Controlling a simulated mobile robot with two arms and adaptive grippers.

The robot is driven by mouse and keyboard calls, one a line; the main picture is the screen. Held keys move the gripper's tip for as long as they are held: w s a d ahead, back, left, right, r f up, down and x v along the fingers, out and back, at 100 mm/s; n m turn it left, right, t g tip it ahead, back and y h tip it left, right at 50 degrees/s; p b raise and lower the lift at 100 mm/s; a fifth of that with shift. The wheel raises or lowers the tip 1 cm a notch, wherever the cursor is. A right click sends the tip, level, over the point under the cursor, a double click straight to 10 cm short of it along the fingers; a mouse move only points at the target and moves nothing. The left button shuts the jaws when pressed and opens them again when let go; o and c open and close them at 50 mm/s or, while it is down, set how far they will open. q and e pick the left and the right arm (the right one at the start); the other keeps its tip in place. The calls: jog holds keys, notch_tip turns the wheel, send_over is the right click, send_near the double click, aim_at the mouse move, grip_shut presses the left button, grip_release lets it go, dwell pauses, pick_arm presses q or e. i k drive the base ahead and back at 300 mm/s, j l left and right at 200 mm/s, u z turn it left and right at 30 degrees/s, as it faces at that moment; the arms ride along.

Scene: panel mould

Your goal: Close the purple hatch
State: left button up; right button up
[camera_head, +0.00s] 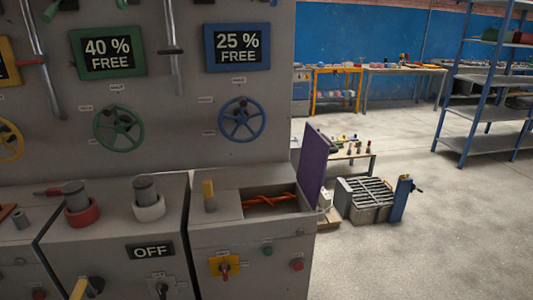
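The purple hatch (315,166) stands open and nearly upright at the right end of the grey console. It is hinged beside a rectangular opening in the console top. Twisted orange cables (268,201) show inside the opening. The hatch's far side is hidden. Neither of my grippers shows in the head view.
The grey panel wall (170,140) rises behind the console, with a green wheel (119,129) and a blue wheel (242,120). A yellow handle (209,195) stands left of the opening. A grated box (368,198) sits on the floor to the right. Open floor lies at the right front.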

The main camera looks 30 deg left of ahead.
aim_at(316, 147)
jog(key=i+l+u, duration=0.2)
jog(key=l+u, duration=0.2)
jog(key=l, duration=0.15)
jog(key=i+l+u, duration=0.15)
jog(key=l+u, duration=0.7)
jog(key=l, duration=0.3)
jog(key=l+u, duration=0.45)
jog(key=l, duration=0.2)
jog(key=i+l, duration=0.15)
jog(key=i, duration=0.45)
jog(key=i+j, duration=0.25)
jog(key=j+u, duration=0.05)
jog(key=j, duration=0.05)
